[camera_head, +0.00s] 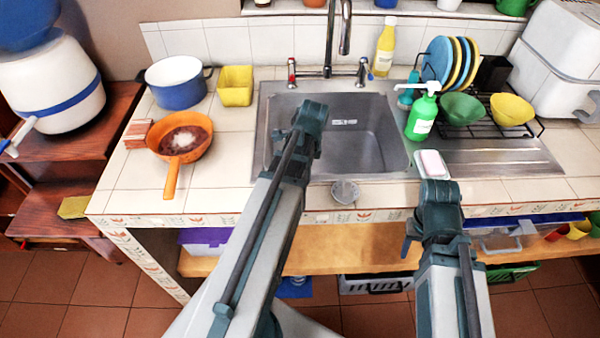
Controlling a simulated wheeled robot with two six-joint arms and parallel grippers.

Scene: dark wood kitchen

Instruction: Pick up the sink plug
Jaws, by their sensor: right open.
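The sink plug looks to be a small round grey metal piece (344,191). It lies on the tiled counter strip just in front of the sink (262,150), near the counter's front edge. My right arm is to the right of the plug, by the counter's front edge. A small dark part of my right gripper (407,246) shows below the counter edge beside the arm. It is open, and the rest is hidden by my arm.
A white-pink soap bar (432,163) and a green soap bottle (422,115) are right of the sink. A dish rack with bowls (463,108) stands beyond. An orange pan (172,178) and blue pot (178,95) are left. A wooden shelf (350,262) lies below.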

